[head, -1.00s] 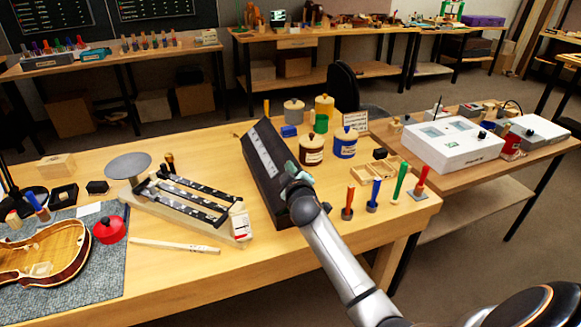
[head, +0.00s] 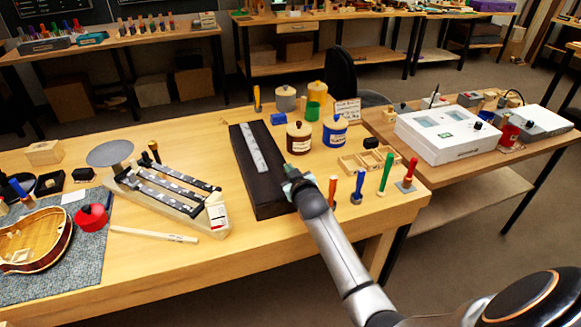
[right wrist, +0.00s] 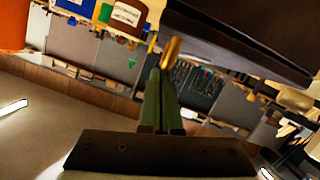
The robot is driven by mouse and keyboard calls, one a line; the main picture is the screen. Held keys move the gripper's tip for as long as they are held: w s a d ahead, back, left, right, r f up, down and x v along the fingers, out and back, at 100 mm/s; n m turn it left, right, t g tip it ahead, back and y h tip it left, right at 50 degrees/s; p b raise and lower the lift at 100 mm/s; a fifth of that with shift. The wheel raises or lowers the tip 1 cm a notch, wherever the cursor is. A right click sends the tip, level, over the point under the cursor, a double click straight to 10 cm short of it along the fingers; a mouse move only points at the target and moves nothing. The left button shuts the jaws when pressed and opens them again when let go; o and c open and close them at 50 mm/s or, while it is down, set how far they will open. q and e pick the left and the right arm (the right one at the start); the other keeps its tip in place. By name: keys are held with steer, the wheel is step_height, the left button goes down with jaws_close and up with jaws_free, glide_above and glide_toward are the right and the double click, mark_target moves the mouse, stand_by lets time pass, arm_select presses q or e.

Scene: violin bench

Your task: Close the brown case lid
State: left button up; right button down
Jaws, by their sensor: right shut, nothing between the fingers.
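The long dark brown case (head: 264,190) lies on the wooden bench, with a pale metallic strip along its top. Its lid looks down flat, or nearly so; I cannot tell whether a small gap is left. My right gripper (head: 291,183) is at the case's right edge, near its front half. In the right wrist view the green fingers (right wrist: 160,92) are together and empty, just below the dark underside of the case (right wrist: 240,38). A small brass-coloured piece (right wrist: 171,52) shows by the fingertips. Whether they touch the case is unclear. My left gripper is out of view.
Right of the case stand a brown jar (head: 299,138), a blue jar (head: 335,132), a wooden divided tray (head: 362,162) and several upright coloured-handled tools (head: 385,172). Left of it is a wooden fixture with dark rails (head: 172,190). Bare bench lies in front of the case.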

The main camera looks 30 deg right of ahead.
steer(key=shift+f, duration=0.1)
stand_by(0.5)
steer(key=shift+r, duration=0.2)
steer(key=r+p, duration=0.4)
steer(key=shift+a, duration=0.4)
steer(key=v, duration=0.9)
steer(key=shift+s, duration=0.35)
